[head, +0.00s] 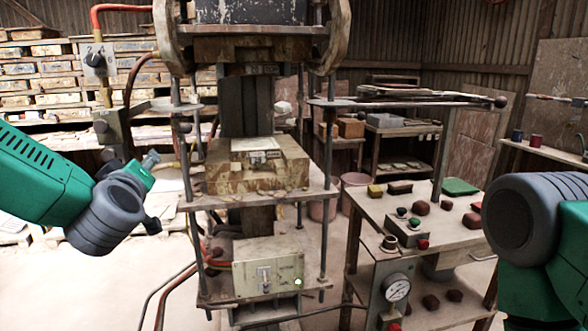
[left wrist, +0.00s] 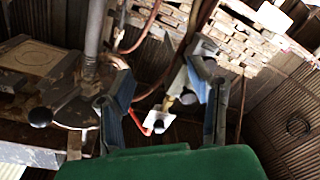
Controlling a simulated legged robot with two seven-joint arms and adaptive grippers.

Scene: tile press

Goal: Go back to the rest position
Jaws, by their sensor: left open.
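My left arm, green and grey, comes in from the left in the head view, left of the tile press (head: 258,170) and apart from it. Its gripper is turned away and mostly hidden there. In the left wrist view my left gripper (left wrist: 160,95) is open, with two blue-grey fingers spread and nothing between them. A pale switch plate with a black knob (left wrist: 158,123) shows beyond the fingers. My right arm shows at the right edge of the head view; its gripper is out of view.
A switch box (head: 95,60) with a red hose hangs left of the press. A bench (head: 445,232) with several dark red blocks, buttons and a gauge (head: 396,288) stands right of it. Shelves of bricks (head: 40,85) line the back left. The floor at the lower left looks clear.

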